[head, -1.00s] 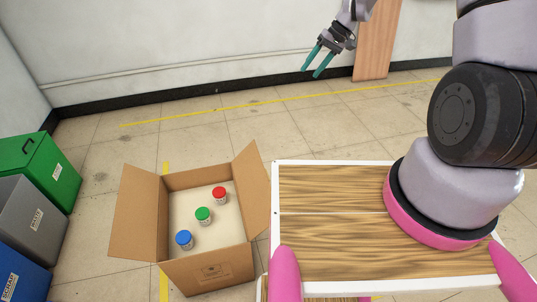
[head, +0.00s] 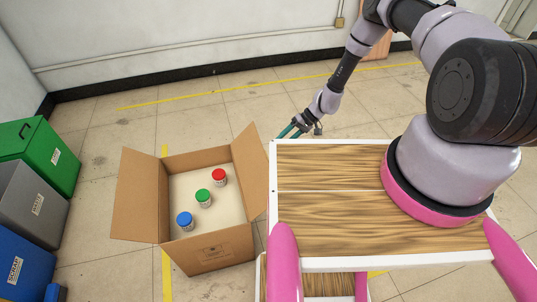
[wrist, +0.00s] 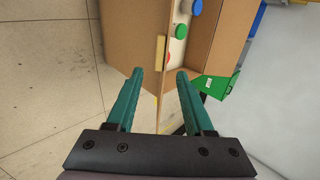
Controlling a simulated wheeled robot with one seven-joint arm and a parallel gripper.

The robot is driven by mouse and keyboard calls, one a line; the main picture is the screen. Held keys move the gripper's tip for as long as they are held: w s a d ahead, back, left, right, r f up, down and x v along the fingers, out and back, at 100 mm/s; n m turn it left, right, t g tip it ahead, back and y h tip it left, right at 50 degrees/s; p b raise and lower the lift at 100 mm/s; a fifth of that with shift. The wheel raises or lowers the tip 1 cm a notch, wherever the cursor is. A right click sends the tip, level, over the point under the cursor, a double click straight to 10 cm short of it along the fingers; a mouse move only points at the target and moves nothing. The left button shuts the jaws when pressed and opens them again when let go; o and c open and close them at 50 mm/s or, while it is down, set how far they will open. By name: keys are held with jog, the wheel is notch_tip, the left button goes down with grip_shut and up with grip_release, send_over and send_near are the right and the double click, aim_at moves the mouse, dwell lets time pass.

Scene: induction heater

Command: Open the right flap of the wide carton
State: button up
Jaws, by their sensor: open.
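The wide carton (head: 212,245) stands open on the floor left of my table, with blue-, green- and red-capped bottles inside. Its right flap (head: 252,165) stands up, leaning slightly outward at the table's left edge. Its left flap (head: 136,195) is spread outward. My gripper (head: 289,130) is open, beyond the table's far left corner and near the right flap's far end. In the wrist view, the gripper's teal fingers (wrist: 160,73) point at the carton, and a cardboard edge (wrist: 160,85) shows between them. I cannot tell whether the fingers touch it.
The wood-topped table (head: 330,165) with a white rim is close to the right flap. Green (head: 42,150), grey (head: 32,205) and blue (head: 22,262) bins stand at the left. The floor behind the carton is clear up to the wall.

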aim_at(267, 155)
jog(key=x, duration=0.9)
jog(key=shift+s+a+f, duration=0.1)
jog(key=shift+a, duration=0.05)
grip_shut()
jog(key=shift+d+f, duration=0.1)
jog(key=shift+d, duration=0.15)
dwell(0.9)
